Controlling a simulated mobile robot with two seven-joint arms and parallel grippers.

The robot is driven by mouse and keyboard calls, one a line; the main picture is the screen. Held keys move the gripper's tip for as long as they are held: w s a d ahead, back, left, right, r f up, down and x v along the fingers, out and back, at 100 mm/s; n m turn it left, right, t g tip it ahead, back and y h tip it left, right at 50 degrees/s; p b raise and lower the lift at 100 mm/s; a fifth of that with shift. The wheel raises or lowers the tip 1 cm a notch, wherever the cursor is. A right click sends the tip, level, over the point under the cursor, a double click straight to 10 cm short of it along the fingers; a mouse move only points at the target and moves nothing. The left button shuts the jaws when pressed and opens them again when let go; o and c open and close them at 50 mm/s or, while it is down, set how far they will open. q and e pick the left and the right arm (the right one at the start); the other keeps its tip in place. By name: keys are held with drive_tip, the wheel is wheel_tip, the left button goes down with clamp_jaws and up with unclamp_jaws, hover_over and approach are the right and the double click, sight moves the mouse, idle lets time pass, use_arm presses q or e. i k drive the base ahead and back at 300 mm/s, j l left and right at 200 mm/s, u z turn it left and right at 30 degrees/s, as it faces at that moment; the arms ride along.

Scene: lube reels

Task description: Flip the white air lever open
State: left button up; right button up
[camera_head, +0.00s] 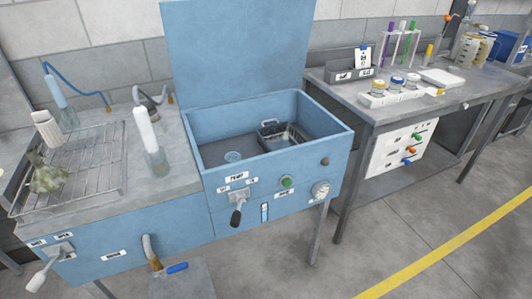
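A lever with a white handle (40,276) sits at the lower left, on the front of the blue cabinet (165,222). Its handle slants down and to the left from a grey metal mount (60,251). Small labels (37,243) are beside the mount; their text is too small to read. A similar lever with a black handle (236,217) points down on the front of the blue basin unit (330,148). Neither of my grippers is in view.
The basin's lid (237,45) stands open, with a basket (283,135) inside. A wire rack (88,160) and bottles stand on the left counter. A blue-handled valve (177,267) is below. The right table (440,105) carries tubes and jars. Floor in front is clear.

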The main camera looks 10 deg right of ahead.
sight(38, 280)
drive_tip(key=u, duration=1.65)
